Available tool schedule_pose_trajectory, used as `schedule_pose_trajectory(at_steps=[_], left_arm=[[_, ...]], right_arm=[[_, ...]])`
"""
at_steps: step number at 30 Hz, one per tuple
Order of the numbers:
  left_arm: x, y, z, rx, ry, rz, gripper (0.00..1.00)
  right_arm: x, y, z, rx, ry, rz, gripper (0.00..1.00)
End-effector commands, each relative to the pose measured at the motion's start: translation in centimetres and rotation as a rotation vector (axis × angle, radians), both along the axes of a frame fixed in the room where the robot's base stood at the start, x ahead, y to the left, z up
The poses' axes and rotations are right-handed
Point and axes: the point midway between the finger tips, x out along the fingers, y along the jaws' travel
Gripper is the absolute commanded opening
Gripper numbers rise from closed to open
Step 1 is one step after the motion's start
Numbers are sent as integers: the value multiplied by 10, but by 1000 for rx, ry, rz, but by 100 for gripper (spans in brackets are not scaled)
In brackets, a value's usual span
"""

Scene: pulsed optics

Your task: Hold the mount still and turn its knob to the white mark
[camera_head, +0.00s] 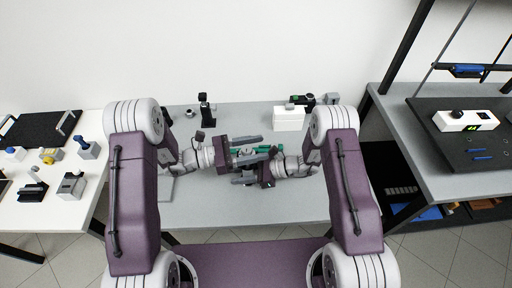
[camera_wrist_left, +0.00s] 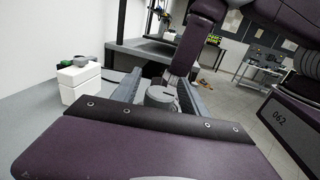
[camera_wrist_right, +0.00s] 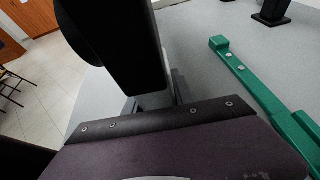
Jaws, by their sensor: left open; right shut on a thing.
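The mount shows as a large black body with a pale lower part (camera_wrist_right: 115,45) in the right wrist view. My right gripper (camera_wrist_right: 156,96) is shut on it. In the head view, my right gripper (camera_head: 242,169) reaches in from the right, and the fingers hide most of the mount. My left gripper (camera_head: 262,147) is open just above and behind it. In the left wrist view, a grey round knob (camera_wrist_left: 160,94) lies between the open left fingers (camera_wrist_left: 160,79). I cannot tell whether they touch it. The white mark cannot be made out.
A green bar (camera_wrist_right: 255,88) lies beside the right gripper. A white box (camera_head: 289,118) and a black post (camera_head: 207,110) stand at the back of the grey table (camera_head: 240,212). Side tables stand left and right. The table's front is clear.

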Motion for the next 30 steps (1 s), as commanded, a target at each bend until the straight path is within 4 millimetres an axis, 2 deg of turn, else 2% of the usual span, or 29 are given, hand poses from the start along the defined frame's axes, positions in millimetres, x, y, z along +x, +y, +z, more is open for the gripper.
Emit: schedule_pose_trajectory(at_steps=[5,9,10,11,20,30], left_arm=[[0,0,-1,0,0,0,52],[0,0,-1,1,0,0,13],[0,0,-1,1,0,-1,4],[0,0,-1,1,0,-1,0],[-1,0,-1,-2,0,-34,0],[-7,-1,-1,-3,-4,-255,0]], right_arm=[[0,-1,-2,-5,2,-1,0],[0,-1,-2,-5,2,-1,0],[0,-1,-2,-5,2,-1,0],[0,-1,-2,-5,2,-1,0],[0,-1,-3,-5,3,-2,0],[0,0,-3,-6,3,-1,0]])
